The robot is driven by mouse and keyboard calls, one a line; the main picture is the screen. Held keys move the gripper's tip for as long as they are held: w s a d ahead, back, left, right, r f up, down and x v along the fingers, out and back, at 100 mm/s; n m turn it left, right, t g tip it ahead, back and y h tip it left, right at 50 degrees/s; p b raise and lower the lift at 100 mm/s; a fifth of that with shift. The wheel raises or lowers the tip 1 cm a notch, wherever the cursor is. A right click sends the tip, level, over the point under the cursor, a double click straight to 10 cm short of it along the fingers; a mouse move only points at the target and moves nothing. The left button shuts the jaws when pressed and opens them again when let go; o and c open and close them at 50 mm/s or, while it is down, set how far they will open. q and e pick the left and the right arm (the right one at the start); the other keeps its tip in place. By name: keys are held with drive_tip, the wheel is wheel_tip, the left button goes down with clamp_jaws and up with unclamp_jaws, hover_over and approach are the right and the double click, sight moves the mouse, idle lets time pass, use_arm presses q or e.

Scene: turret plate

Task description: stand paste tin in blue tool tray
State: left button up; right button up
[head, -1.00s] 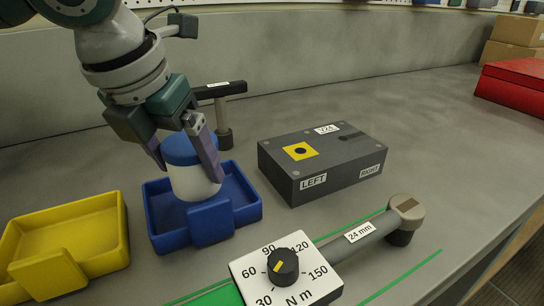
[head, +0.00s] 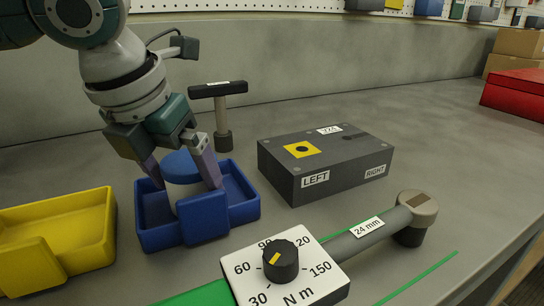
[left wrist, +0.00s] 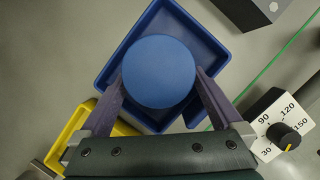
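The paste tin (head: 182,168), white with a blue lid, stands upright inside the blue tool tray (head: 155,235). The tray's raised front block hides much of its white body. My left gripper (head: 188,184) reaches down over the tray with one finger on each side of the tin. My right gripper is not in view.
A yellow tray (head: 85,210) stands left of the blue one. A grey block labelled LEFT and RIGHT (head: 340,155) is to the right. A torque dial (head: 282,262) and a 24 mm wrench (head: 370,230) lie in front. A black-handled post (head: 222,115) stands behind.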

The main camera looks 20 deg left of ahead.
use_arm(q)
drive_tip(key=p+v, duration=0.2)
drive_tip(key=v, duration=1)
drive_tip(key=shift+r+p, duration=0.15)
drive_tip(key=shift+p, duration=0.15)
drive_tip(key=shift+d, duration=0.1)
